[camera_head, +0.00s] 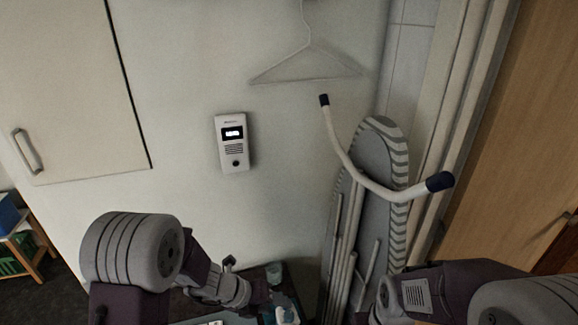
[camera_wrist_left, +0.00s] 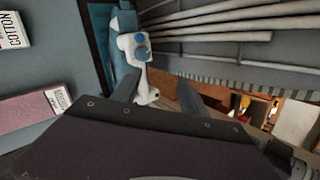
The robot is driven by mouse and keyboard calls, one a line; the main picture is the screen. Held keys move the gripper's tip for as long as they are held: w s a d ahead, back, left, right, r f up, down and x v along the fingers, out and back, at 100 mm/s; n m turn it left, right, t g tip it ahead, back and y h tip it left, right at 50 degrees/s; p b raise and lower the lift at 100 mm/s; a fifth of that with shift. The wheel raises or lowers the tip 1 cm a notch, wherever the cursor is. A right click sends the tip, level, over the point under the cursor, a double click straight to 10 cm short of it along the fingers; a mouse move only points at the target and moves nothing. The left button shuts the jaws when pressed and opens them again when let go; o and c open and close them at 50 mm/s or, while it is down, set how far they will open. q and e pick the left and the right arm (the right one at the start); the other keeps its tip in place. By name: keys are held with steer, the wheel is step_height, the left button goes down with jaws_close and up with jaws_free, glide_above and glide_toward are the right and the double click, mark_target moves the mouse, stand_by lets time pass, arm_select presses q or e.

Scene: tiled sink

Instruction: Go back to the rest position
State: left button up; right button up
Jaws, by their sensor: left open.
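My left arm comes in at the lower left of the head view and reaches toward the bottom middle. In the left wrist view, my left gripper (camera_wrist_left: 158,94) has its two dark fingers spread apart. A white and blue object (camera_wrist_left: 138,58), perhaps a bottle, shows beyond the fingers; I cannot tell how far off it is, and nothing is clearly held. My right arm shows at the lower right of the head view, but its gripper is out of sight.
An intercom (camera_head: 232,142) is on the pale wall, and a hanger (camera_head: 306,68) hangs above. A striped ironing board (camera_head: 382,150) leans beside the wall, near my right arm. In the wrist view, a pink box (camera_wrist_left: 30,110) and a labelled white box (camera_wrist_left: 12,28) lie at left.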

arm_select(q)
steer(key=s+a+r+m+g+y, duration=0.1)
steer(key=s+a+m+y, duration=0.2)
steer(key=m, duration=1.5)
steer(key=s+a+r+m+y, duration=0.2)
steer(key=s+a+m, duration=0.7)
steer(key=m, duration=0.9)
steer(key=shift+a+r+g+y, duration=0.15)
steer(key=shift+a+g+y, duration=0.25)
steer(key=shift+a+y, duration=0.35)
